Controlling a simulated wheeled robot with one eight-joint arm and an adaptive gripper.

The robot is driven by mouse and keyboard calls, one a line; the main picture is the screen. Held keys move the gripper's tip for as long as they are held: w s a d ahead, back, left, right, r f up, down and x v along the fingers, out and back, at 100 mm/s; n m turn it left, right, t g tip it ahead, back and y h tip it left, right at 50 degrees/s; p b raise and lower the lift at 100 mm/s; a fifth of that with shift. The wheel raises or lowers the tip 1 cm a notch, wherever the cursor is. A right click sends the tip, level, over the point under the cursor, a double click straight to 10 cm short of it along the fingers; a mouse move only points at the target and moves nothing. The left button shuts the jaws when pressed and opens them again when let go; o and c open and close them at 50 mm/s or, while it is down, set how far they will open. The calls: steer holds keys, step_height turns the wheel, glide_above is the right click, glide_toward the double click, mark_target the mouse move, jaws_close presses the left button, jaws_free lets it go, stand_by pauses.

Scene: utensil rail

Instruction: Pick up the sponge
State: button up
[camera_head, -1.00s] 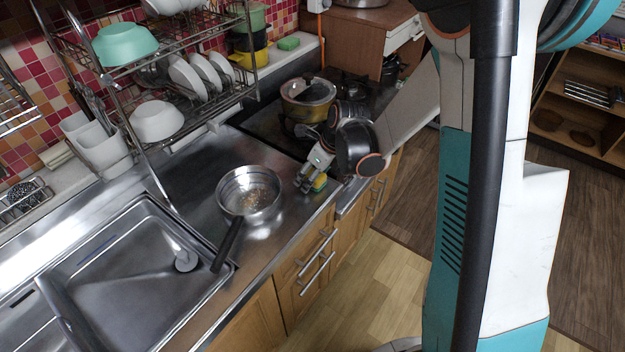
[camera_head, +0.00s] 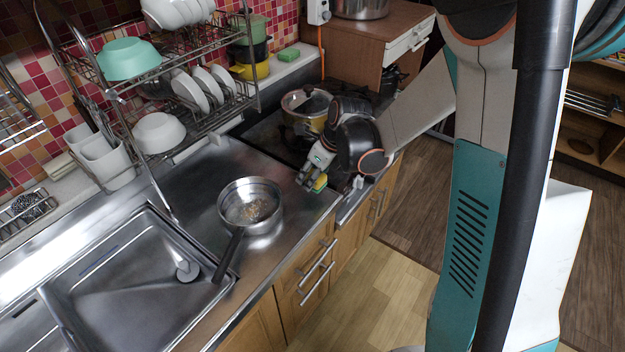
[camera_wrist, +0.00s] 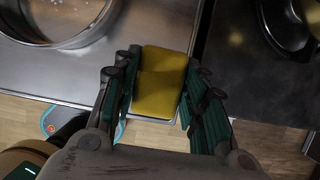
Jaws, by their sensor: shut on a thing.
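A sponge (camera_wrist: 161,82), yellow on the face I see, sits between the two fingers of my gripper (camera_wrist: 156,98) in the wrist view. My gripper is shut on it, with one finger along each side. Whether the sponge touches the counter I cannot tell.
A steel pan (camera_head: 250,206) with a dark handle stands left of my gripper, beside the sink (camera_head: 130,275). A lidded pot (camera_head: 306,108) stands on the stove behind. A green sponge-like block (camera_head: 288,55) lies on the back ledge. A dish rack (camera_head: 205,120) stands at the back left.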

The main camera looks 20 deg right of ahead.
step_height(320, 180, up, 16)
steer(key=p, duration=0.4)
steer(key=shift+f, duration=0.2)
steer(key=shift+c, duration=0.2)
